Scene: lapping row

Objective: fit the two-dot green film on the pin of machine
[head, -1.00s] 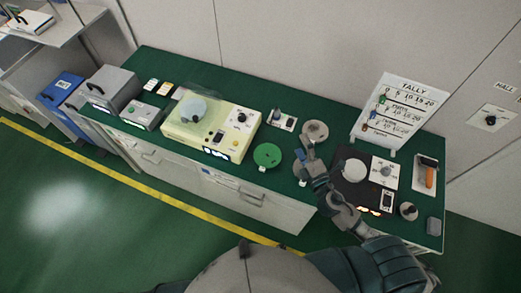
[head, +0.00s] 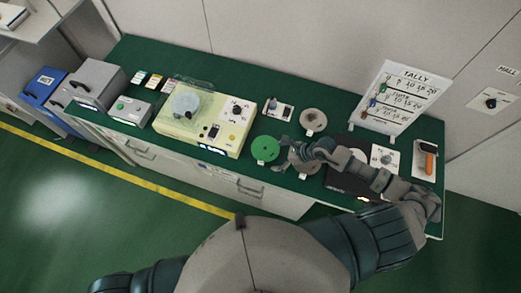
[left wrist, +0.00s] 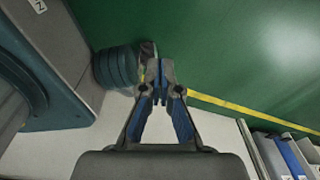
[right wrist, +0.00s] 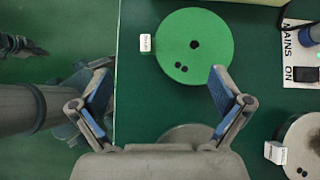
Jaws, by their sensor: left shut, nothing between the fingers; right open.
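The green film (head: 265,149) is a flat round disc on the green bench, just left of my right gripper (head: 284,151) in the head view. In the right wrist view the green film (right wrist: 205,28) shows a centre hole, two dark dots near its lower edge and a white tag at its left. My right gripper (right wrist: 160,68) is open and empty, its right fingertip close to the disc's edge; I cannot tell if they touch. The cream machine (head: 225,142) stands left of it with a pale round plate; its pin is too small to tell. My left gripper (left wrist: 158,80) is shut and empty.
A beige disc (head: 313,121) lies behind my right gripper. Another grey disc (head: 302,167) is partly hidden under it. A tally board (head: 398,96) stands at the back right. Left of the machine is a grey box (head: 131,110).

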